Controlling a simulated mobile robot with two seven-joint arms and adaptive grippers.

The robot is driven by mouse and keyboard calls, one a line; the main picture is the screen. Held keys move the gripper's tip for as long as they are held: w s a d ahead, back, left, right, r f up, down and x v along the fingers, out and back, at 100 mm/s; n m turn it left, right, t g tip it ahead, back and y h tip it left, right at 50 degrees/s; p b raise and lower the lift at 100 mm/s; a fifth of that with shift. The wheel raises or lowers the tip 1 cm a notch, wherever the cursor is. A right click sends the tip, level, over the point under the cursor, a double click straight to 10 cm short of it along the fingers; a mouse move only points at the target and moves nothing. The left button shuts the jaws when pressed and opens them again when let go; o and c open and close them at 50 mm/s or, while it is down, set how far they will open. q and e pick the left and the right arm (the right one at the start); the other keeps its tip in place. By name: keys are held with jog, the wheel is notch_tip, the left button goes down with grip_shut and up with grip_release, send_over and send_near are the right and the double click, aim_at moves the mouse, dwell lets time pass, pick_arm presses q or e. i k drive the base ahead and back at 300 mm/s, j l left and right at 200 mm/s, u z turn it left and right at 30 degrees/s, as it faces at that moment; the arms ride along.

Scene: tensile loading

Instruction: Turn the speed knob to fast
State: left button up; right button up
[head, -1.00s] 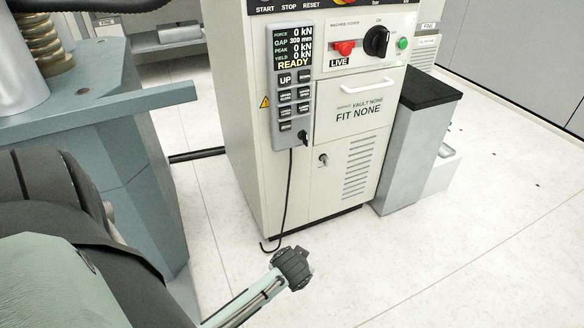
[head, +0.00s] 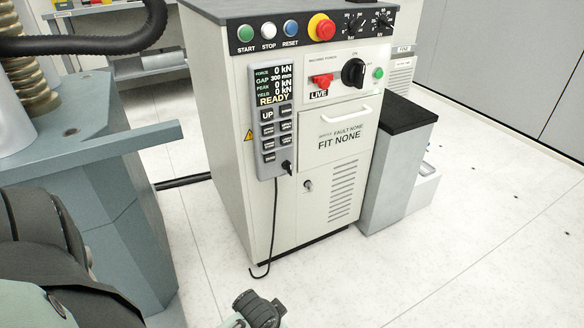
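The control cabinet (head: 215,110) stands in the middle of the head view. A grey pendant (head: 268,160) on its left front carries a display reading READY, several buttons and a small black knob (head: 287,167) at its lower right. The knob's markings are too small to read, so I cannot tell its setting or whether it is the speed knob. Two black dials (head: 357,25) sit on the top panel. A dark end part of my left arm (head: 260,309) shows at the bottom edge, below and apart from the cabinet; its fingers cannot be made out. My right gripper is out of view.
A large black rotary switch (head: 354,72) and red emergency button (head: 321,27) are on the cabinet front. A cable (head: 275,225) hangs from the pendant. A blue-grey machine base (head: 115,200) stands left; a black-topped grey box (head: 395,165) stands right. The front floor is clear.

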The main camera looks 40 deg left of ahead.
aim_at(287, 165)
jog(key=i+l, duration=0.1)
jog(key=i, duration=0.25)
jog(key=i+l, duration=0.1)
jog(key=i, duration=0.25)
jog(key=i+l+u, duration=0.25)
jog(key=i, duration=0.4)
jog(key=i+l+u, duration=0.25)
jog(key=i+l, duration=0.25)
jog(key=i, duration=0.1)
